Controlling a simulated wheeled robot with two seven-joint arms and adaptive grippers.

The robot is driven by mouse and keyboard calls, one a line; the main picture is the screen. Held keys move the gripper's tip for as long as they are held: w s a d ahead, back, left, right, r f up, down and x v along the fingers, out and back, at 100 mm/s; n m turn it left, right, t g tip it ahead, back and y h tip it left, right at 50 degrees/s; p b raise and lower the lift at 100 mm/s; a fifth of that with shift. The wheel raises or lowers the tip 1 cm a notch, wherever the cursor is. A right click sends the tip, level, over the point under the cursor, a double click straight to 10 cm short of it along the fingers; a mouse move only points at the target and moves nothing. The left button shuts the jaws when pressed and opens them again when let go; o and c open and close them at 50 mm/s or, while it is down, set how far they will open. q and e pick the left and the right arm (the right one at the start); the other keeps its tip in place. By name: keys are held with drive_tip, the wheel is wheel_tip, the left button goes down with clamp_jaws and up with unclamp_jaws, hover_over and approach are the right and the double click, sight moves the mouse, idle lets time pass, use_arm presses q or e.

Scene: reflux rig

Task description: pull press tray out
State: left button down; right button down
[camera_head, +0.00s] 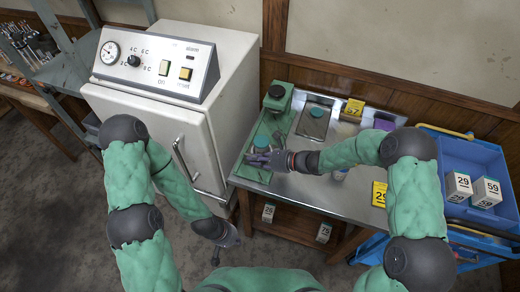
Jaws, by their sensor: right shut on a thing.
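The green press (278,98) stands at the left back of the metal table, with a dark round knob on top. Its green base runs forward to the table's left front, where a green tray part (254,174) shows. My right gripper (255,158) reaches in from the right and is shut at the tray, just in front of a round blue-green cap (261,142). Its fingers hide the exact place of the grip. My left gripper (224,248) hangs low in front of the white cabinet, away from the press. Its finger opening is not clear.
A white cabinet (160,125) with a gauge and buttons stands close left of the metal table (295,195). A framed plate with a blue-green cap (315,118) lies right of the press. Yellow number cards and a blue crate (452,150) with white boxes are farther right.

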drive_tip(key=shift+s+a, duration=0.25)
drive_tip(key=shift+s, duration=0.6)
drive_tip(key=c, duration=1.2)
unclamp_jaws()
drive_tip(key=shift+d, duration=0.1)
drive_tip(key=shift+d+r, duration=0.2)
drive_tip(key=shift+d, duration=0.1)
drive_tip(key=v, duration=1.1)
drive_tip(key=shift+s+d, duration=0.1)
